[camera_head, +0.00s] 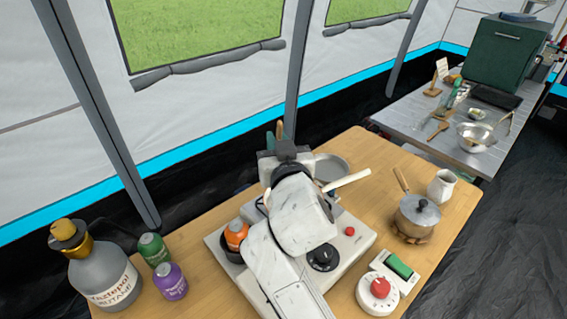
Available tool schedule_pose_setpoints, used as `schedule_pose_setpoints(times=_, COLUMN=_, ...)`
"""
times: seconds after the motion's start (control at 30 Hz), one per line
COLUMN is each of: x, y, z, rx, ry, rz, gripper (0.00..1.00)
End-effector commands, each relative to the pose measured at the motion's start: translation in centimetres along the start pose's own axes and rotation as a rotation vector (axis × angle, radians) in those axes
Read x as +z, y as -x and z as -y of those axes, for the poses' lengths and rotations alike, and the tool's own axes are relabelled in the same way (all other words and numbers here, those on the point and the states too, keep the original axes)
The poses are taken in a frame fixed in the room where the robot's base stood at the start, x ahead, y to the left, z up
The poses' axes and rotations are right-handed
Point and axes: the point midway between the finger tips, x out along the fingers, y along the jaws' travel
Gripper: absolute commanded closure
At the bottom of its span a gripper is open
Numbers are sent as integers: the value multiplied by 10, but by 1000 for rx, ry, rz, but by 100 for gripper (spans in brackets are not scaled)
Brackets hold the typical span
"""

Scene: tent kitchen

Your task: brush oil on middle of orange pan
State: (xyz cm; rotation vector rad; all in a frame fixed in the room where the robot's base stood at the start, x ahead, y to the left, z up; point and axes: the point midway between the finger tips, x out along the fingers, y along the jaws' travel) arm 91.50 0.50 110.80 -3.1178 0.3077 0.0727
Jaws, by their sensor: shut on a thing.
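My gripper (286,153) is over the far part of the wooden table, beyond the white stove (350,247). My white arm hides its fingertips and much of the stove top. A thin wooden handle (280,129) rises just behind the gripper, apparently the brush held in it; bristles are not visible. A grey pan (331,164) shows partly to the right of the gripper, and a cream handle (348,180) sticks out beside it. I cannot make out an orange pan.
A grey butane bottle (107,284), a green canister (153,248) and a purple canister (170,281) stand front left. A lidded pot (417,215), white jug (441,186) and red-knobbed timer (379,291) are on the right. A metal table (425,133) stands beyond.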

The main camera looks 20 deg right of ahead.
Motion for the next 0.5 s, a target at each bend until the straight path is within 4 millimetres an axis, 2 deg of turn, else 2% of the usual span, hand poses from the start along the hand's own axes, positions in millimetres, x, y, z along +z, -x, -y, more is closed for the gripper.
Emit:
schedule_pose_setpoints(times=0.33, x=0, y=1, z=0, rx=0, ry=0, rz=1, gripper=100)
schedule_pose_setpoints(times=0.5, x=8, y=18, z=-2, rx=1, ry=1, rz=5, gripper=100)
